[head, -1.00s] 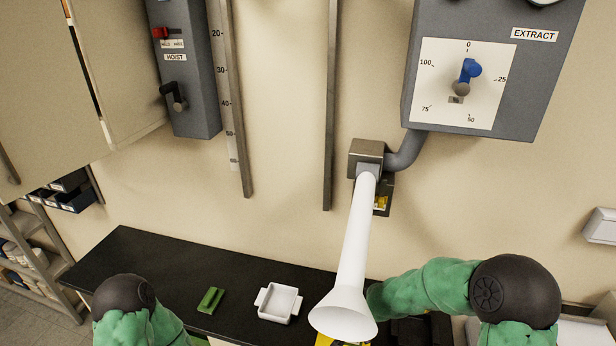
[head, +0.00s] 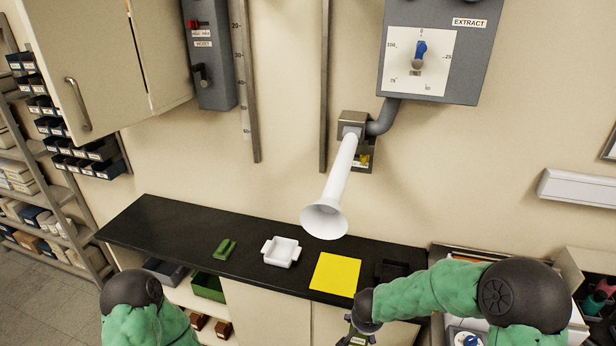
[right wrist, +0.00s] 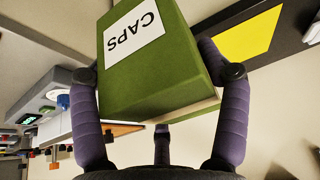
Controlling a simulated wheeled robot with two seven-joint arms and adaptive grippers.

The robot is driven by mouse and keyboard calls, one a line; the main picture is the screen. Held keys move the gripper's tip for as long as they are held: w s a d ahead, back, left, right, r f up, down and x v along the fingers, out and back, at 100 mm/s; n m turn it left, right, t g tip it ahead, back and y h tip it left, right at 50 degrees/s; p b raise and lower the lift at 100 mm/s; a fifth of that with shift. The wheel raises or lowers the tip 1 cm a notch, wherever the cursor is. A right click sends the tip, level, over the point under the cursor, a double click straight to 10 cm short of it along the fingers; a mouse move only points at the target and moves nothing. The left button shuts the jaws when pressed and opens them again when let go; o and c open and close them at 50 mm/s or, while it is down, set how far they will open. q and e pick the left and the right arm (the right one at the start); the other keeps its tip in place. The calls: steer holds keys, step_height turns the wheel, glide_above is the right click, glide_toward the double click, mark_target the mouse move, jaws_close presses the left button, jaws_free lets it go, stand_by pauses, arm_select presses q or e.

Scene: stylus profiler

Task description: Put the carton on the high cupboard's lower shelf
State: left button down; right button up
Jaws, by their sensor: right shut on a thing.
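The carton (right wrist: 145,75) is a green box with a white CAPS label in the right wrist view. My right gripper (right wrist: 158,74) is shut on it, one purple finger on each side. In the head view only the top of the right gripper (head: 358,338) shows at the bottom edge, and I cannot make out the carton there. The high cupboard (head: 85,60) is beige and hangs at the upper left, with a bar handle. Its shelves are hidden, and I cannot tell whether a door is ajar. My left arm shows at lower left; its gripper is out of view.
The black bench (head: 165,225) carries a green block (head: 224,248), a white tray (head: 281,252) and a yellow sheet (head: 335,274). A white extraction funnel (head: 330,210) hangs above it. A hoist box (head: 208,60) is right of the cupboard. Shelving (head: 60,215) stands far left.

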steer(key=shift+s+d+f+b, duration=0.1)
steer(key=shift+s+f+b, duration=0.15)
steer(key=shift+f+b, duration=0.05)
steer(key=shift+b+x, duration=0.55)
steer(key=shift+x, duration=0.25)
steer(key=shift+f+n+b, duration=0.3)
steer(key=shift+f+b, duration=0.05)
steer(key=shift+s+d+f+b, duration=0.1)
steer(key=shift+s+f+b, duration=0.1)
steer(key=shift+s+b, duration=0.15)
steer(key=s+d+f+n+y+b, duration=0.1)
steer(key=s+f+n+b, duration=0.1)
steer(key=s+f+b, duration=0.3)
step_height(320, 180, down, 4)
steer(key=b, duration=0.5)
steer(key=shift+d+f+n, duration=0.15)
steer(key=shift+n, duration=0.15)
